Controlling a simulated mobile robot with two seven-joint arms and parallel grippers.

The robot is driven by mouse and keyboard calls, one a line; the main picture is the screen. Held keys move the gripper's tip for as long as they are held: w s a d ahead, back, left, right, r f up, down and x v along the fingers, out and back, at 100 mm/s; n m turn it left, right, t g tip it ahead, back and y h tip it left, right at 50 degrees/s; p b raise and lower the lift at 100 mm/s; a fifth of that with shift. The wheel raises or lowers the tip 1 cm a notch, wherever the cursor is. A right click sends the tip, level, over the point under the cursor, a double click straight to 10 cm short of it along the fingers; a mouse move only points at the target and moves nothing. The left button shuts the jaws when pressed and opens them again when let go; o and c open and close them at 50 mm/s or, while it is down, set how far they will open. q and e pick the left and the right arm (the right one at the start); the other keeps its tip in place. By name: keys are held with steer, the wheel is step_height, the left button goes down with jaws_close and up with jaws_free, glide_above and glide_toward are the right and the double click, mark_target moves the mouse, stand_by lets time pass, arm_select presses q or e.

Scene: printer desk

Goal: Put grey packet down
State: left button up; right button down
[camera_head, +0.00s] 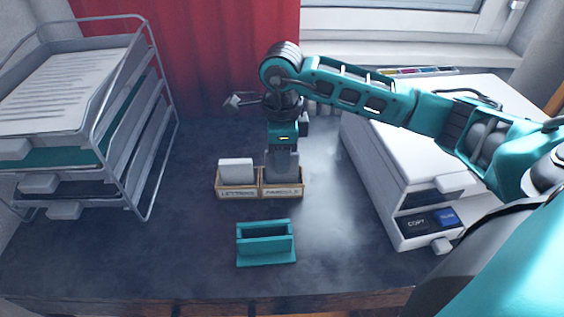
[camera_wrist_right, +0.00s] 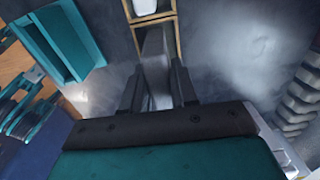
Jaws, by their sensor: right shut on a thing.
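The grey packet (camera_head: 283,167) stands upright in the right compartment, labelled "PARCELS", of a small wooden sorter box (camera_head: 238,192). My right gripper (camera_head: 283,150) comes from above and is shut on the packet's upper part. In the right wrist view the packet (camera_wrist_right: 154,62) shows between the two dark fingers (camera_wrist_right: 156,88), with its far end inside the wooden frame. Whether the packet touches the compartment floor is hidden. A white packet (camera_head: 236,169) stands in the left compartment, labelled "LETTERS". My left gripper is not in view.
An empty-looking teal slotted holder (camera_head: 266,252) stands in front of the box. A white printer (camera_head: 395,165) is at the right, and wire paper trays (camera_head: 90,130) are at the left. The dark desk (camera_head: 185,235) is clear around the box.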

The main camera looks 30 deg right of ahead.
steer(key=shift+f, duration=0.95)
steer(key=shift+f, duration=0.1)
steer(key=shift+f+b, duration=0.15)
steer(key=shift+b, duration=0.15)
steer(key=c, duration=0.9)
jaws_free()
step_height(320, 180, up, 13)
steer(key=shift+f+p, duration=0.2)
steer(key=shift+p, duration=0.8)
